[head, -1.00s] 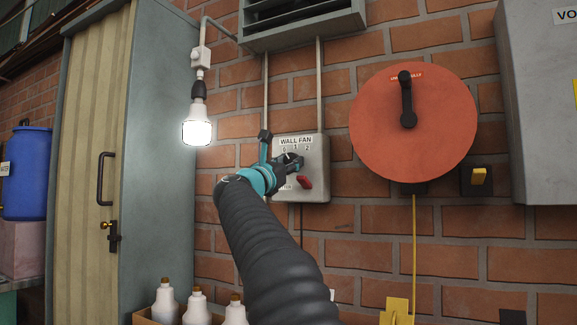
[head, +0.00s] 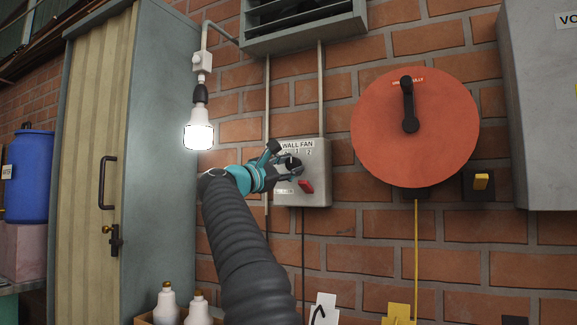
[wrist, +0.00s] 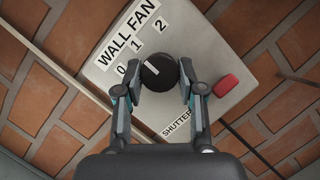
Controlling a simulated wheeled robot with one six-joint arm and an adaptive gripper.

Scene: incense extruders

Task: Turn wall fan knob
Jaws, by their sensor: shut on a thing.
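The wall fan control box (head: 318,192) is a grey panel on the brick wall, labelled WALL FAN with positions 0, 1 and 2. Its round black knob (wrist: 158,72) has a white pointer line that points roughly toward the 1. My gripper (wrist: 160,78) has one finger on each side of the knob and is shut on it. In the head view my gripper (head: 290,163) comes from the left and partly hides the knob and the labels.
A red switch (wrist: 226,86) marked SHUTTER sits beside the knob; it also shows in the head view (head: 306,186). A lit bulb (head: 198,136) hangs to the left. A large red disc (head: 440,135) with a black crank is to the right. A vent (head: 300,22) is above.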

